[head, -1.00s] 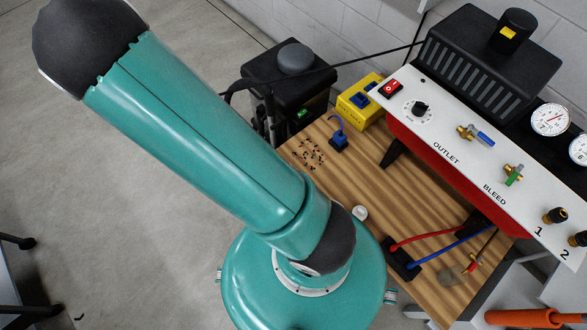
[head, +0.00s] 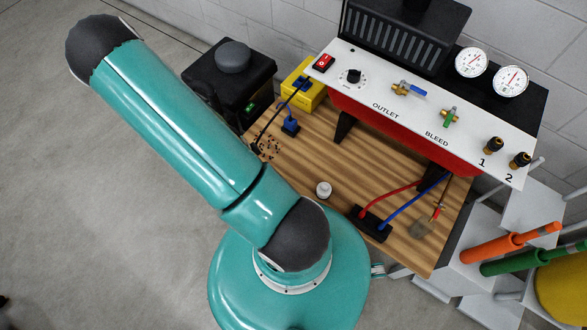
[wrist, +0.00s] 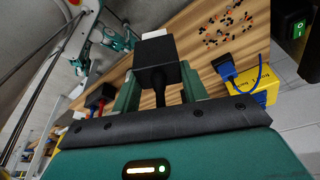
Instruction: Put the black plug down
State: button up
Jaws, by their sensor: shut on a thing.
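In the wrist view my gripper (wrist: 160,92) is shut on the black plug (wrist: 157,74), a dark square block with a thick black lead running back between the fingers. The plug is over the wooden tabletop (wrist: 195,40); whether it touches the wood I cannot tell. A white piece (wrist: 154,34) shows just beyond the plug, and I cannot tell if it belongs to it. In the head view my teal arm hides the gripper and plug. There a black cable (head: 272,120) hangs from near the yellow box down to the tabletop's left edge, beside my arm.
On the wooden table (head: 300,155) are small scattered bits (head: 268,149), a blue plug (head: 290,124), a white knob (head: 323,189) and a black block (head: 371,224) with red and blue leads. A yellow box (head: 304,88) and the white-fronted panel (head: 420,110) stand behind. The table's middle is clear.

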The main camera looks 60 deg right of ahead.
jog(key=s+f+m+g+y, duration=0.1)
jog(key=s+f+m+y, duration=0.1)
jog(key=s+m, duration=0.8)
jog(key=shift+n, duration=0.8)
jog(key=shift+w+d+f, duration=0.2)
jog(key=shift+d+f, duration=3)
jog(key=shift+f, duration=0.05)
jog(key=shift+w+d+f, duration=0.2)
jog(key=shift+d+f, duration=3)
jog(key=shift+f, duration=0.1)
jog(key=o, duration=1)
jog(key=v, duration=1.2)
jog(key=shift+w, duration=0.15)
